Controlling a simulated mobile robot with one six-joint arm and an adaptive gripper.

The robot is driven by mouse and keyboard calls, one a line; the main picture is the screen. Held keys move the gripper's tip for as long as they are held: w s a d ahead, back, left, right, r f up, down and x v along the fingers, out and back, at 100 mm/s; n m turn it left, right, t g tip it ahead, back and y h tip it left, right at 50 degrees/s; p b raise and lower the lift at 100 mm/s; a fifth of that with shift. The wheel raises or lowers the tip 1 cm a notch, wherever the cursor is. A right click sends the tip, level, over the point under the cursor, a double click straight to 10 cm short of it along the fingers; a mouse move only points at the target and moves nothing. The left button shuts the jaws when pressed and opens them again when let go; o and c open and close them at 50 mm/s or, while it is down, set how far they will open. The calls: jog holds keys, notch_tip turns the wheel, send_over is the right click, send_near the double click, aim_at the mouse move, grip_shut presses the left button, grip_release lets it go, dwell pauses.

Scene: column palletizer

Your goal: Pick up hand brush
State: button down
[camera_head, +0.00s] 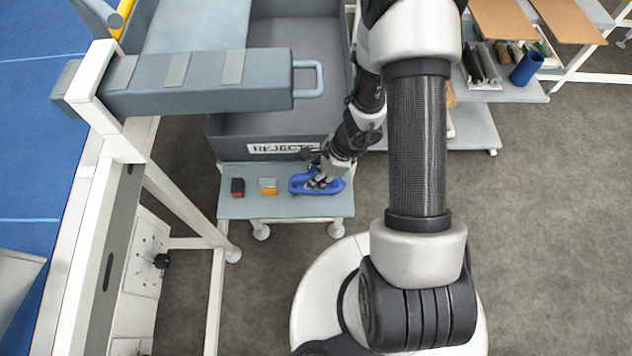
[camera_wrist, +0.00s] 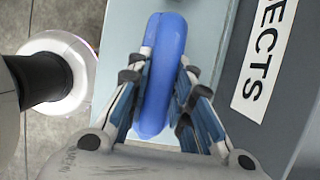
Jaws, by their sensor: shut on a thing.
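The hand brush is a blue, long, rounded thing (camera_head: 333,186) at the right end of a small grey-blue shelf (camera_head: 240,207), below the REJECTS bin. It also shows in the wrist view as a smooth blue shape (camera_wrist: 166,45) running up between the fingers. My gripper (camera_head: 318,183) comes down on it from above and is shut on it, with a finger on each side (camera_wrist: 163,85). Its lower side and any bristles are hidden. I cannot tell whether it touches the shelf or is just above it.
A small dark box with red (camera_head: 237,187) and an orange-and-grey item (camera_head: 268,186) lie left of the brush. The grey bin labelled REJECTS (camera_head: 225,132) rises right behind it. A grey beam with a handle (camera_head: 200,80) is at upper left. A cart with a blue cylinder (camera_head: 526,68) stands at right.

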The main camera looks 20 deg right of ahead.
notch_tip(320, 180, up, 10)
jog(key=p, duration=0.5)
jog(key=c, duration=2)
grip_release()
jog(key=c, duration=0.4)
